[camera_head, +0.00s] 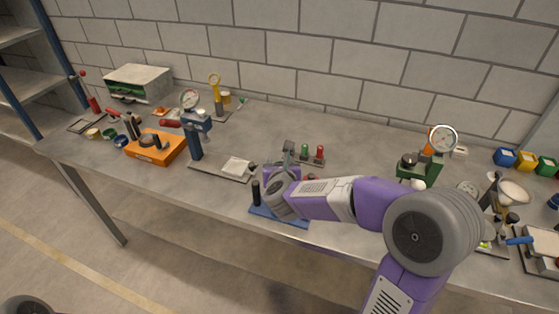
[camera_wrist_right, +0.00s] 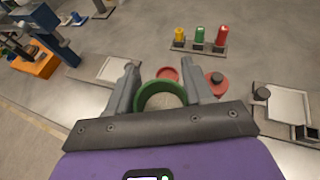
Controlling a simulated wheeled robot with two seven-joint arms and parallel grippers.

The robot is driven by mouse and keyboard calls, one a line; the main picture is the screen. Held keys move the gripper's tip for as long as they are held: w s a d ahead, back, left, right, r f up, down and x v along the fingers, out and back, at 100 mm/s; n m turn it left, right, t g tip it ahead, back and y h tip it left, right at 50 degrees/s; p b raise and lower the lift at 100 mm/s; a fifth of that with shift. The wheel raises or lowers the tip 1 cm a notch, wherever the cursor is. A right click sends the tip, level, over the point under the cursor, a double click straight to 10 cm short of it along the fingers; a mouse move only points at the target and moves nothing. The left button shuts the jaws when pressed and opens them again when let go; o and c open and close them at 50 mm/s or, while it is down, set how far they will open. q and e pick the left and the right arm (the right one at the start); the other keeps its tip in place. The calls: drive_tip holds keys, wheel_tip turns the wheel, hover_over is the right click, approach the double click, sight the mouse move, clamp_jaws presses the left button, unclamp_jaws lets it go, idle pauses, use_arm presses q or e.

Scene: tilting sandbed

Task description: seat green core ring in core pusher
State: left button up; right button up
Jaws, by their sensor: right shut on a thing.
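My right gripper (camera_wrist_right: 162,88) is shut on the green core ring (camera_wrist_right: 160,97), with one finger on each side of it. In the head view my right gripper (camera_head: 284,171) is over a blue base plate (camera_head: 266,212) with a black upright post (camera_head: 256,191). The ring is not clearly visible there, as my wrist covers much of this spot. I cannot tell for sure which thing is the core pusher. A red round piece (camera_wrist_right: 168,73) shows just beyond the ring. My left gripper is not in view.
A stand with yellow, green and red pegs (camera_wrist_right: 200,40) is beyond the gripper. A red disc with a dark knob (camera_wrist_right: 216,80) lies to its right. A pale plate (camera_head: 236,168) lies to the left. A green gauge stand (camera_head: 419,172) is at the right.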

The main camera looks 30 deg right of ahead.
drive_tip(key=shift+f+b, duration=1.25)
drive_tip(key=shift+f, duration=0.85)
drive_tip(key=shift+f+b, duration=0.1)
drive_tip(key=shift+b, duration=0.4)
drive_tip(key=shift+f+b, duration=3.9)
drive_tip(key=shift+b, duration=0.55)
idle(1.0)
